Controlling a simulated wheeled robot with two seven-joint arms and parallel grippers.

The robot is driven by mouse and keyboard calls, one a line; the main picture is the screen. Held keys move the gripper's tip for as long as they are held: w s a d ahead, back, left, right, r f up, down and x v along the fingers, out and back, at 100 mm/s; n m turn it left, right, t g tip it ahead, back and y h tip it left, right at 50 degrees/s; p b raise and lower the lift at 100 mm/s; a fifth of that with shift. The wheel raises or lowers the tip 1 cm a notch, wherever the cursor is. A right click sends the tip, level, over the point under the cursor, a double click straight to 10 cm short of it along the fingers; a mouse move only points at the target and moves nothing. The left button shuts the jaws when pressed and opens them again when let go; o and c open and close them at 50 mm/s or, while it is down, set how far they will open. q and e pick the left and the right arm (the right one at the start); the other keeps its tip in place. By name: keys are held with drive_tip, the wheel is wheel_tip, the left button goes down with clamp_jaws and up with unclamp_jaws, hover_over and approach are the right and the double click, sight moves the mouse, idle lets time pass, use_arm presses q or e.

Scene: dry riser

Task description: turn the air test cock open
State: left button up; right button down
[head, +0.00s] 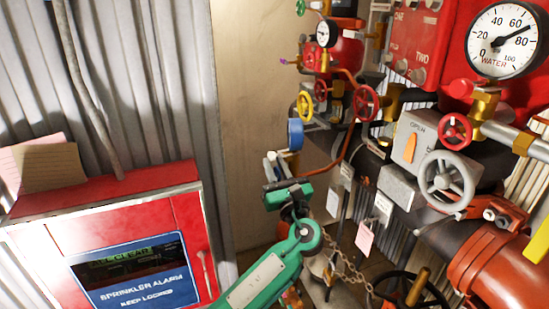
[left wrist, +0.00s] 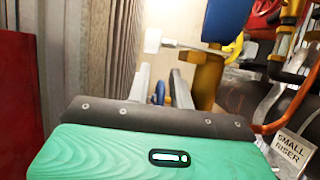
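A blue handle (head: 295,133) on a brass fitting stands near the wooden panel, left of the pipework. I cannot read a label naming it as the air test cock. The left wrist view shows the blue handle (left wrist: 228,18) at the top, above a brass body (left wrist: 207,78) with a pale stub to its left. My left gripper (head: 276,164) is just below the blue handle in the head view. Its two grey fingers (left wrist: 162,85) stand apart, with a small blue piece visible between or behind them. I see no grip on anything. My right gripper is out of view.
A red sprinkler alarm box (head: 105,215) stands at left. Red and yellow handwheels (head: 305,104), a grey handwheel (head: 448,178), a water gauge (head: 503,41) and hanging tags crowd the right. A chain (head: 352,272) hangs right of my left arm. The wooden panel (head: 252,80) is bare.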

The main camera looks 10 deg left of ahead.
use_arm(q)
drive_tip(key=shift+w+a, duration=0.25)
drive_tip(key=shift+w, duration=0.1)
drive_tip(key=shift+r, duration=0.1)
clamp_jaws()
drive_tip(key=shift+r+g+p, duration=0.15)
drive_tip(key=shift+g+p, duration=0.25)
drive_tip(key=shift+p, duration=0.45)
drive_tip(key=shift+g+h+p, duration=0.5)
drive_tip(key=shift+p, duration=0.4)
drive_tip(key=shift+w+a+f+g+h, duration=0.1)
drive_tip(key=shift+f+g+h, duration=0.3)
drive_tip(key=shift+g+h, duration=0.45)
drive_tip(key=shift+w+f+g+h, duration=0.1)
drive_tip(key=shift+f+g+h, duration=0.35)
drive_tip(key=shift+g, duration=0.7)
drive_tip(key=shift+r, duration=0.1)
